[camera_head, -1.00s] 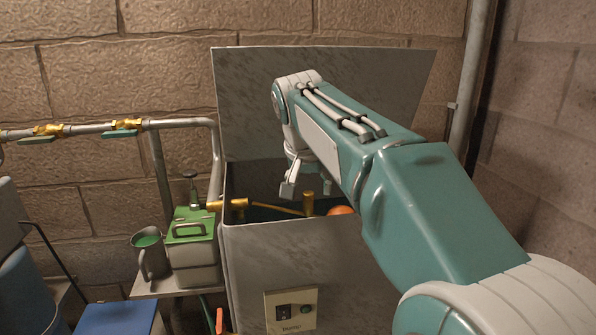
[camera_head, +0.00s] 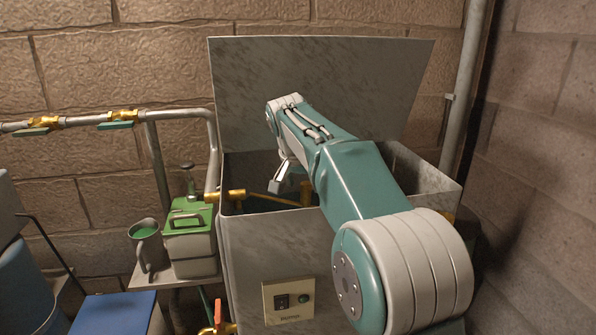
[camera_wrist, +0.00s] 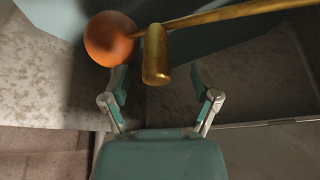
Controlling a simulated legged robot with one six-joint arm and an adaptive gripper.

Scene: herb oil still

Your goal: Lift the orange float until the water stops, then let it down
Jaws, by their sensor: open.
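The orange float (camera_wrist: 110,38) is a ball at the upper left of the wrist view; my arm hides it in the head view. A brass rod (camera_wrist: 220,14) runs to it, with a thick brass cylinder (camera_wrist: 155,55) on the rod beside the ball. In the head view the rod (camera_head: 265,199) comes from a brass valve (camera_head: 236,196) at the tank's left wall. My gripper (camera_wrist: 158,80) is open and empty, its fingers spread to either side of the cylinder's lower end. I cannot tell whether they touch it. In the head view my gripper (camera_head: 283,178) is inside the tank opening.
The grey tank (camera_head: 245,260) has a raised lid (camera_head: 320,70) behind my arm and a switch box (camera_head: 288,300) on its front. A green-topped can (camera_head: 190,245) and a jug (camera_head: 147,245) stand to the left. A wall pipe (camera_head: 75,122) carries brass valves.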

